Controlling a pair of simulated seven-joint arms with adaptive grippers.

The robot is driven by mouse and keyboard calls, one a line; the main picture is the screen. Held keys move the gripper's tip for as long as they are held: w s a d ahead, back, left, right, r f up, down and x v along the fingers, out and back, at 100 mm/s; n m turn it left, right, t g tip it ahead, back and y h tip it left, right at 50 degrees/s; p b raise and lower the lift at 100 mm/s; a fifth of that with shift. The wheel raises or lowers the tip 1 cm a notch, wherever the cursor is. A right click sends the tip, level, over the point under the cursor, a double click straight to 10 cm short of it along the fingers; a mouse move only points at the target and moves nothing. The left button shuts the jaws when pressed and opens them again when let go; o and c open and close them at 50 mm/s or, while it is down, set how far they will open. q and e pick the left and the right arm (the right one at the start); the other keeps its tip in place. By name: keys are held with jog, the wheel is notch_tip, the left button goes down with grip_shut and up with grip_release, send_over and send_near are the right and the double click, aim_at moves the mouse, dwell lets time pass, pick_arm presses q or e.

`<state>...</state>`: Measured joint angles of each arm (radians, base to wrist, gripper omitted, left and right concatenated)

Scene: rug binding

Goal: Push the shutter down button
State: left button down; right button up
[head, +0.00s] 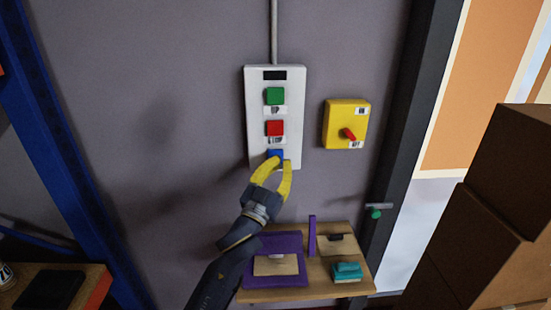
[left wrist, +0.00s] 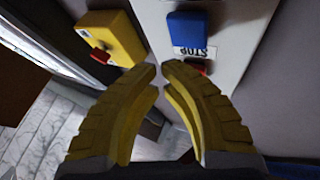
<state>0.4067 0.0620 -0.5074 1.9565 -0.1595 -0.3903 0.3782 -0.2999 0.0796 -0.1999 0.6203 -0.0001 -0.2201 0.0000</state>
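A white control panel (head: 290,130) on the grey wall carries a green UP button (head: 275,96), a red STOP button (head: 275,128) and a blue button (head: 275,154) at the bottom. The label below the blue button is hidden by my gripper in the head view. My left gripper (head: 280,163) has its yellow fingertips at the blue button's lower edge; contact cannot be told. In the left wrist view the blue button (left wrist: 187,30) lies beyond the fingertips (left wrist: 160,68), which have a narrow gap with nothing between them. My right gripper is out of view.
A yellow switch box (head: 347,118) with a red knob is on the wall right of the panel. Below, a wooden shelf (head: 330,289) holds a purple tray (head: 285,243) and a teal item (head: 346,271). Brown boxes (head: 500,200) are stacked at the right.

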pick_arm(q)
jog(key=shift+w, duration=1.1)
